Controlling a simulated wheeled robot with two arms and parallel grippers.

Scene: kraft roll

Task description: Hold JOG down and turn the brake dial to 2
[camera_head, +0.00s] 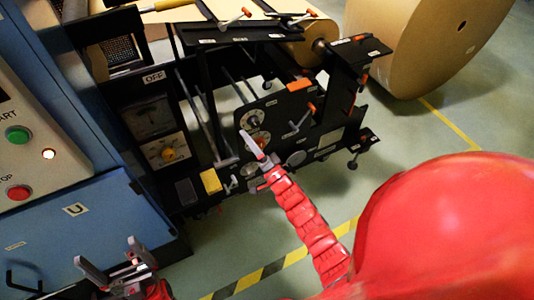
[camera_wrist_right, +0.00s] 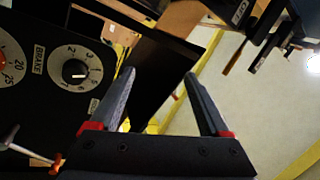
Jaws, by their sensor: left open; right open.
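The BRAKE dial (camera_wrist_right: 76,73) is a black knob on a ring of numbers on a black panel. Its white mark lies toward the right in the right wrist view; the exact number is unclear. In the head view it seems to be the upper dial (camera_head: 250,118). My right gripper (camera_head: 247,160) is open and empty in front of this panel. In the wrist view the dial lies left of the open fingers (camera_wrist_right: 160,85), not between them. My left gripper (camera_head: 106,252) is open and empty by the blue cabinet. No JOG label is readable; a yellow block (camera_head: 211,181) sits beside a dark one.
An orange dial (camera_wrist_right: 5,65) sits left of the brake dial. The blue cabinet has a green START button (camera_head: 18,136) and a red STOP button (camera_head: 18,193). Levers and rods project from the black machine frame. A large kraft roll (camera_head: 420,40) stands behind. The floor (camera_head: 390,130) at right is clear.

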